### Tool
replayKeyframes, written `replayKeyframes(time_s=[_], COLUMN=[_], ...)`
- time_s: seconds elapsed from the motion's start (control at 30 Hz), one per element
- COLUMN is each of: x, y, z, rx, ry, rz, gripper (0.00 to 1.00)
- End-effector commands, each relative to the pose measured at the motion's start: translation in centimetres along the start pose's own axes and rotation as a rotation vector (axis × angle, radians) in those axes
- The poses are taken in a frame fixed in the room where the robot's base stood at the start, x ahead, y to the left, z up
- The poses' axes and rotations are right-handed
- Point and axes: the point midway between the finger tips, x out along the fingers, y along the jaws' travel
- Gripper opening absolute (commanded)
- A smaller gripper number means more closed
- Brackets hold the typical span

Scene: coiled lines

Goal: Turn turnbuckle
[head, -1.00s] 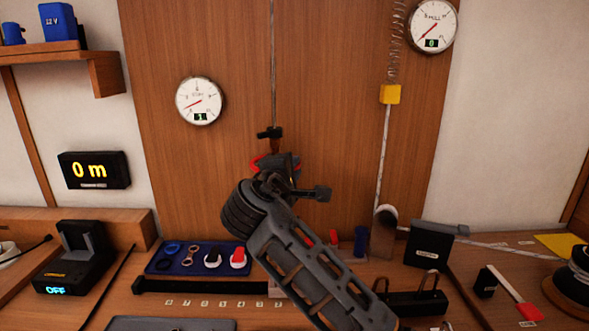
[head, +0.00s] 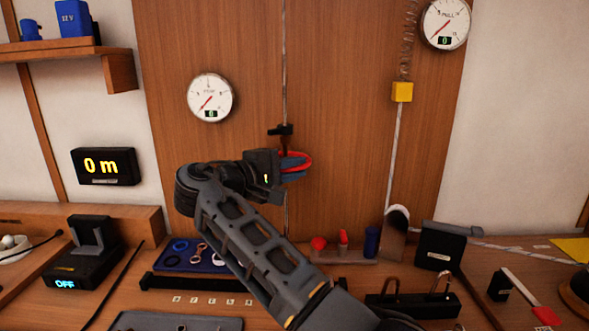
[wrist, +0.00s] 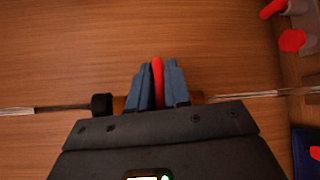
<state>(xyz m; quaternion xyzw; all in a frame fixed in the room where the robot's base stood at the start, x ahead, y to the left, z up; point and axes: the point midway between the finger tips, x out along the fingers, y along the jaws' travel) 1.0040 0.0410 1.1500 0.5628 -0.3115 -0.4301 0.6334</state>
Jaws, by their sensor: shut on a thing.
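The turnbuckle sits on the thin vertical wire in front of the wood panel. In the wrist view its brownish body (wrist: 197,98) shows beside my fingers, with a black collar (wrist: 102,104) at one end. My gripper (head: 296,164) reaches it from the left. In the wrist view, my blue-grey fingers (wrist: 157,86) are closed with a red part (wrist: 157,70) between them. Most of the turnbuckle is hidden behind my gripper. A black clamp (head: 280,130) is on the wire just above. The left round gauge (head: 210,97) appears to read 0.
The pull gauge (head: 445,24) at upper right reads 0, above a spring and yellow block (head: 402,92). A blue tray (head: 185,257) with rings and small parts lies on the bench below. A black display (head: 105,166) reads 0 m.

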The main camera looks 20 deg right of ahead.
Motion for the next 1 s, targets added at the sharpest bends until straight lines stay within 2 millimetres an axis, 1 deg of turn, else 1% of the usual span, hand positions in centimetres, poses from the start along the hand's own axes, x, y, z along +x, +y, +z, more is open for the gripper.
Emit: replayKeyframes(time_s=[0.03,0.3,0.33,0.53,0.77,0.83,0.93,1.0], x=[-0.1,-0.1,-0.1,0.0,0.0,-0.3,-1.4,-2.5], y=[-0.2,-0.1,-0.1,-0.1,0.0,0.0,-0.1,-0.1], z=[-0.2,-0.2,-0.2,-0.1,-0.1,-0.1,-0.2,-0.2], rx=[-0.005,-0.005,-0.005,-0.002,-0.001,-0.001,0.0,0.0], ry=[0.007,0.008,0.008,0.005,0.003,0.003,0.005,0.006], rz=[0.0,0.001,0.001,0.001,0.0,0.001,0.002,0.002], gripper=[0.0,0.0,0.19,0.38,0.39,0.39,0.39,0.39])
